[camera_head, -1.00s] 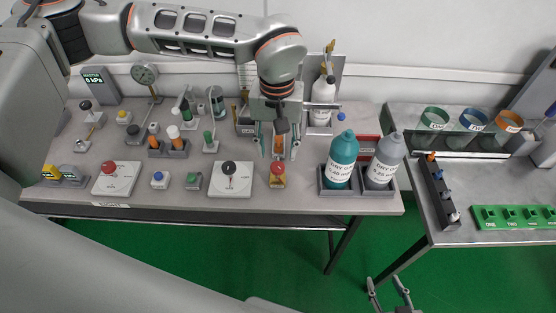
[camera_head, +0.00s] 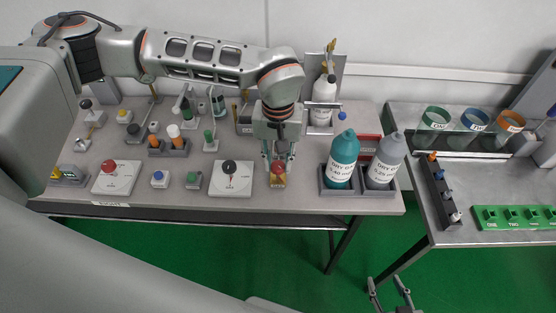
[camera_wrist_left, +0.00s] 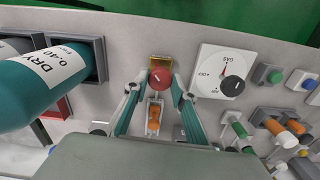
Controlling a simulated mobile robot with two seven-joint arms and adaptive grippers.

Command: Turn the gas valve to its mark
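The gas valve is a black knob (camera_head: 230,168) on a white square plate (camera_head: 240,188). The left wrist view shows its black knob (camera_wrist_left: 233,89) and the plate with GAS lettering and a thin red mark (camera_wrist_left: 224,70). My left gripper (camera_head: 278,170) points down to the right of this plate, apart from the knob. Its fingers are spread on either side of a red round knob (camera_wrist_left: 160,77) on a yellow base (camera_wrist_left: 160,62). I cannot tell whether they touch it. My right gripper (camera_head: 390,287) is open and empty, low in front of the tables.
A second white plate with a red knob (camera_head: 109,167) is at left. Blue (camera_head: 159,177) and green (camera_head: 193,178) buttons lie between the plates. Teal (camera_head: 342,165) and grey (camera_head: 385,165) bottles stand close right of my left gripper.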

